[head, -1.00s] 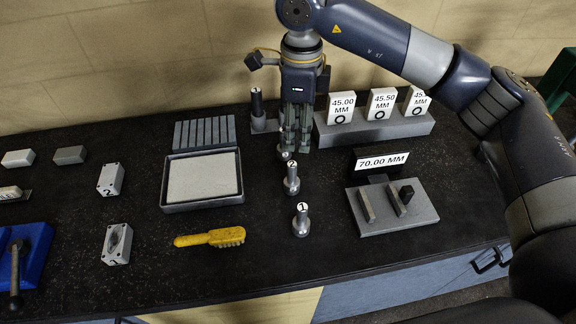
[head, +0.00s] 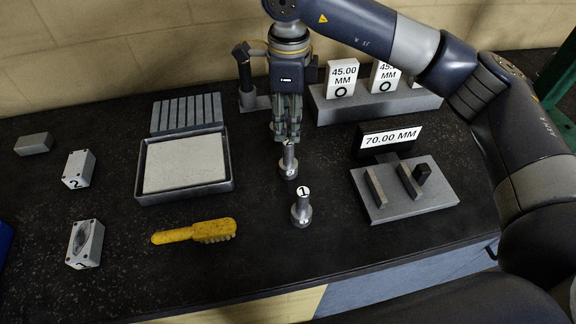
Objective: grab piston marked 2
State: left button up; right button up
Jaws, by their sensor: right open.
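The piston marked 2 (head: 288,165) stands upright on the black bench, its top partly covered by my right gripper. My right gripper (head: 288,138) points down at it with the fingers around or just in front of its upper end; I cannot tell if they touch it. The piston marked 1 (head: 301,207) stands upright nearer the front edge. Another piston (head: 273,126) stands behind the gripper, mostly hidden. My left gripper is out of view.
A 70.00 MM sign (head: 391,137) stands behind a grey plate (head: 440,199) with blocks on the right. Sign blocks (head: 341,82) stand on a grey rail at the back. A tray (head: 228,186), a yellow brush (head: 195,232) and numbered blocks (head: 79,169) lie to the left.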

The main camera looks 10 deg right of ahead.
aim_at(288, 152)
jog(key=f, duration=0.2)
jog(key=f+p, duration=0.1)
jog(key=shift+s+f, duration=0.2)
jog(key=shift+f, duration=0.55)
jog(key=shift+f+p, duration=0.55)
jog(key=shift+p, duration=0.2)
notch_tip(288, 152, down, 3)
jog(key=shift+f+p, duration=0.2)
jog(key=shift+p, duration=0.75)
jog(key=shift+f, duration=0.5)
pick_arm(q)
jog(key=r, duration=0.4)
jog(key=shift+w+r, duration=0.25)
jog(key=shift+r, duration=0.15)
pick_arm(e)
grip_shut()
